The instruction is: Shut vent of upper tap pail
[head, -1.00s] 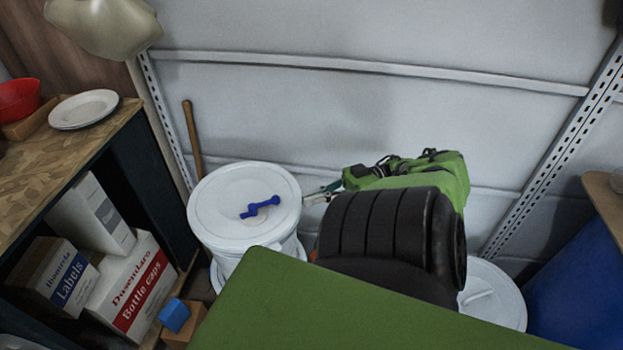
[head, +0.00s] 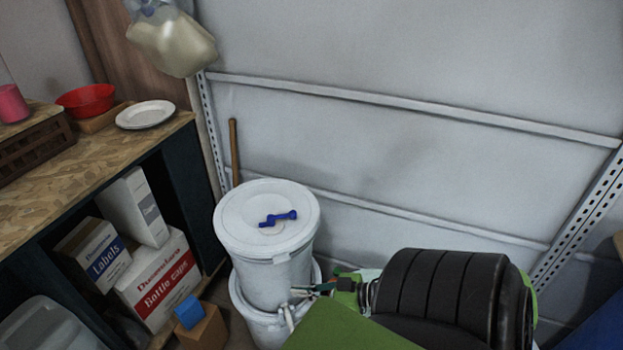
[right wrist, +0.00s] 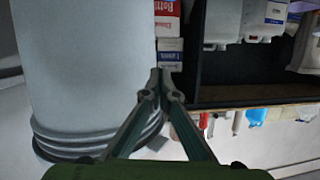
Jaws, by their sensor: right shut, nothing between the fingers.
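A white upper pail (head: 268,285) with a round white lid stands on a second white pail (head: 258,324). A blue vent piece (head: 278,218) lies across the lid, right of its centre; whether it is open or shut I cannot tell. A white spout-like part (head: 289,317) shows at the pails' right front. My right gripper (head: 305,290) is shut and empty, to the right of the upper pail's side, lower than the lid. In the right wrist view my fingertips (right wrist: 160,74) meet beside a big white pail wall (right wrist: 85,70). My left gripper is not in view.
A wooden-topped shelf (head: 160,137) stands at left with a plate (head: 146,114), a red bowl (head: 87,99) and boxes (head: 158,280). A blue cube (head: 189,312) sits on a wooden block near the pails. A wooden handle (head: 234,150) leans behind. Space above the lid is clear.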

